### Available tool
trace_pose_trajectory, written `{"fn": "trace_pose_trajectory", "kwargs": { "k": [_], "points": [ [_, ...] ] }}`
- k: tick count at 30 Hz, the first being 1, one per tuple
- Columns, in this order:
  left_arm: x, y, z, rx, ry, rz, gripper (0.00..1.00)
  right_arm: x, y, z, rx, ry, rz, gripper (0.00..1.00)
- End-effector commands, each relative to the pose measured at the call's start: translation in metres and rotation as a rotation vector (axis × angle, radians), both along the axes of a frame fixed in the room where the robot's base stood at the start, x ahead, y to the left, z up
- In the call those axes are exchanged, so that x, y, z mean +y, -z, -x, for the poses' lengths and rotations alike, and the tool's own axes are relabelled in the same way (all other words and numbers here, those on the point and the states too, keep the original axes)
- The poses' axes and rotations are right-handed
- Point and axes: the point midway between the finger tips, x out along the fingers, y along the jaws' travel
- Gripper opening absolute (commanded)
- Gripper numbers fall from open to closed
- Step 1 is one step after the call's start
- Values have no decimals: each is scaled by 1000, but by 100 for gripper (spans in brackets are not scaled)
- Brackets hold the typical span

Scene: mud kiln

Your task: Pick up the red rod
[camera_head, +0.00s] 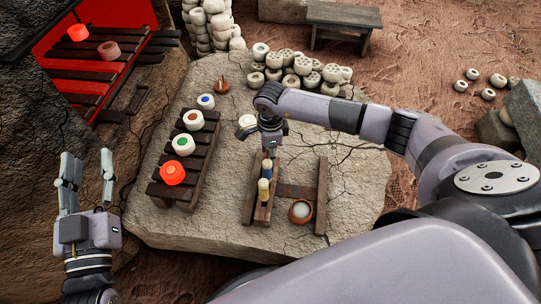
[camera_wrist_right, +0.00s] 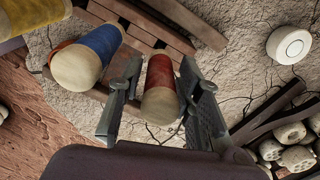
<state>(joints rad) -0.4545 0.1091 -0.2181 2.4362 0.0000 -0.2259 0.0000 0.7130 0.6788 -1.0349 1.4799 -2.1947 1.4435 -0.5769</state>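The red rod (camera_wrist_right: 160,88), with a pale wooden end, stands between the two fingers of my right gripper (camera_wrist_right: 160,80) in the right wrist view. The fingers are open on either side of it, with small gaps. In the head view my right gripper (camera_head: 271,143) points down over the far end of a wooden rack (camera_head: 250,196) and hides the red rod. A blue rod (camera_wrist_right: 103,41) and a yellow rod (camera_wrist_right: 30,14) stand beside it in a row. My left gripper (camera_head: 88,180) is open and empty at the left, away from the rods.
A slatted stand (camera_head: 155,188) holds white pots with coloured tops and a glowing orange pot (camera_head: 172,173). A small bowl (camera_head: 300,211) sits by the rack. A white pot (camera_head: 247,121) is close to my right gripper. Stacked pots (camera_head: 290,68) lie behind; the glowing kiln is upper left.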

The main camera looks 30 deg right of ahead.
Motion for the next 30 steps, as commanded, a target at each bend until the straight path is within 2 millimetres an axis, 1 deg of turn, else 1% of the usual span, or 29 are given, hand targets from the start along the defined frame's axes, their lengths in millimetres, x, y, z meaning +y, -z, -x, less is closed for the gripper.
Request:
{"fn": "trace_pose_trajectory", "kwargs": {
  "k": [3,10,24,30],
  "points": [
    [-1,-5,1,-29,2,8,40,0,4,0,0,0,-1,32],
    [-1,-6,1,-31,2,8,40,0,3,0,0,0,0,32],
    [0,-6,1,-30,1,8,40,0,3,0,0,0,0,0],
    [0,-6,1,-29,1,8,40,0,3,0,-1,1,0,0]
  ]
}}
